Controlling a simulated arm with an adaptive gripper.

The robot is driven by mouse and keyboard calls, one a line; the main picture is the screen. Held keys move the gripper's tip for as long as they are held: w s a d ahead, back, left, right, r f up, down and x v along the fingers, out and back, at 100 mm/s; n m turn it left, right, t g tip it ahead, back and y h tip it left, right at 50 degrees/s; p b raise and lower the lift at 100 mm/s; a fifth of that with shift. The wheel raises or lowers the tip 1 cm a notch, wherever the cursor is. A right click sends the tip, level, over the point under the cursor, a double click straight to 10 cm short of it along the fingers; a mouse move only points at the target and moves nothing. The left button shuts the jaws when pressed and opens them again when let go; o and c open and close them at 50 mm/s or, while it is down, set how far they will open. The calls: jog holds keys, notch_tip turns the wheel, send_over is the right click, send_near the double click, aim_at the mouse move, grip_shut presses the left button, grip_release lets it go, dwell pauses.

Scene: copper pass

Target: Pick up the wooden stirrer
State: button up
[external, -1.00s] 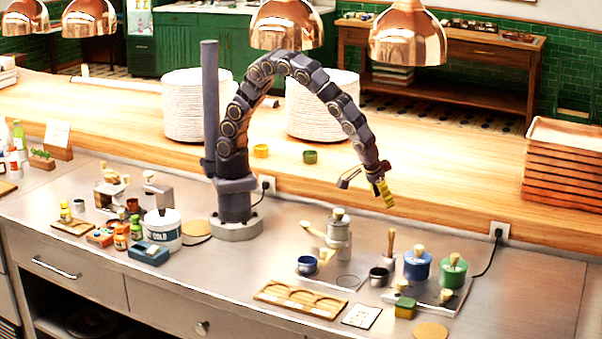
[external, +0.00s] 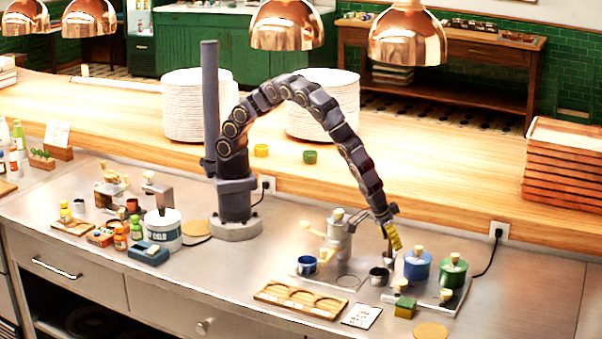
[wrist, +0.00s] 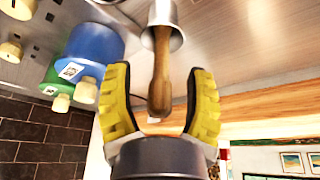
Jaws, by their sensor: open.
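The wooden stirrer (wrist: 160,65) stands in a small metal cup (wrist: 166,20) in the wrist view, its rounded brown handle end pointing toward my palm. My gripper (wrist: 159,75) is open, with one yellow finger on each side of the handle and a visible gap on both sides. In the external view my gripper (external: 394,238) is low over the cup, pointing down, and it largely hides the stirrer there.
A blue lidded pot (external: 417,266) and a green lidded pot (external: 452,272) stand close to the right of my gripper. A grey grinder-like device (external: 340,238) is close on the left. A dark metal cup (external: 379,277) and a blue cup (external: 307,265) are in front.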

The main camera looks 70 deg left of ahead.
grip_shut()
